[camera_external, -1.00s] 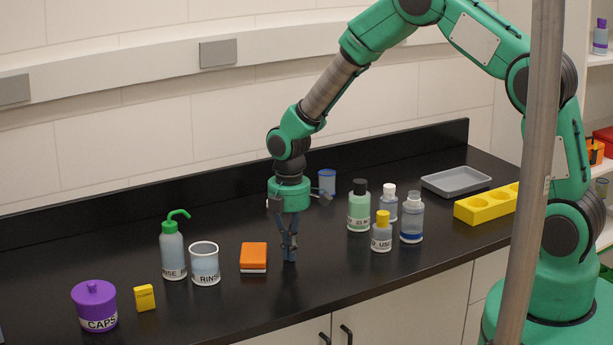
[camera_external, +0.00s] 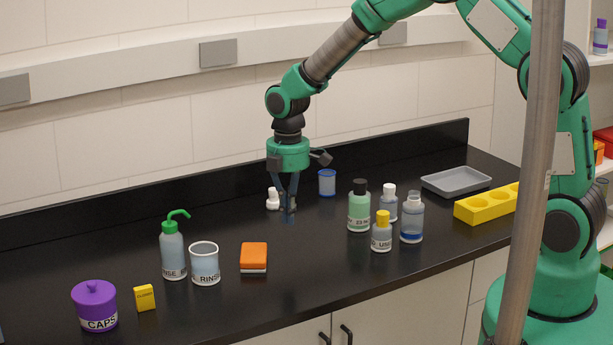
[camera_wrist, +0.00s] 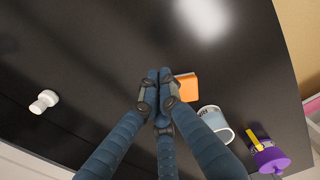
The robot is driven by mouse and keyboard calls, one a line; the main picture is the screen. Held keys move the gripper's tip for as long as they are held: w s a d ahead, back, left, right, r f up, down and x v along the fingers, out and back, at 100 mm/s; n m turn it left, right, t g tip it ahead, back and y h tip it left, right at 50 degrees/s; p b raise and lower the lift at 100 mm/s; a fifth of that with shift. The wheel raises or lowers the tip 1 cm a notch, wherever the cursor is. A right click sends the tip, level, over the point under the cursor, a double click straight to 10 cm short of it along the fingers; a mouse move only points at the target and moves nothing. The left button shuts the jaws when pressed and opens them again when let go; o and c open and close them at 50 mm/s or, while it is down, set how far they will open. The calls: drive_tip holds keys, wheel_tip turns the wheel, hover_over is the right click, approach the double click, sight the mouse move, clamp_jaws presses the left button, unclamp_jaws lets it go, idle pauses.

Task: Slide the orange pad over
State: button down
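The orange pad (camera_external: 254,250) lies on the black bench, right of the RINSE cup, with a paler layer under its orange top. In the wrist view the orange pad (camera_wrist: 187,87) is just right of my fingertips and partly covered by a finger. My gripper (camera_external: 289,217) points down above the bench, up and to the right of the pad in the outside view, apart from it. Its fingertips (camera_wrist: 159,74) are together with nothing visible between them.
The RINSE cup (camera_external: 204,264) and a green-capped wash bottle (camera_external: 172,251) stand left of the pad. Several bottles (camera_external: 382,231) stand to the right. A small white item (camera_external: 272,199) and a blue-rimmed cup (camera_external: 327,183) are behind. The bench front by the pad is clear.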

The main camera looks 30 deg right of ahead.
drive_tip(key=w+a+n, duration=0.2)
drive_tip(key=w+n, duration=1)
drive_tip(key=w, duration=0.1)
drive_tip(key=shift+w+a+n+b, duration=0.25)
drive_tip(key=shift+a+n+b, duration=0.15)
drive_tip(key=shift+b, duration=0.05)
wheel_tip(320, 180, down, 10)
drive_tip(key=shift+r+b, duration=0.15)
drive_tip(key=shift+b, duration=0.35)
drive_tip(key=shift+s+a, duration=0.2)
drive_tip(key=shift+s, duration=0.1)
drive_tip(key=shift+s+a, duration=0.35)
drive_tip(key=shift+s, duration=0.4)
drive_tip(key=shift+s+a, duration=0.35)
drive_tip(key=shift+s, duration=0.4)
drive_tip(key=shift+s, duration=0.1)
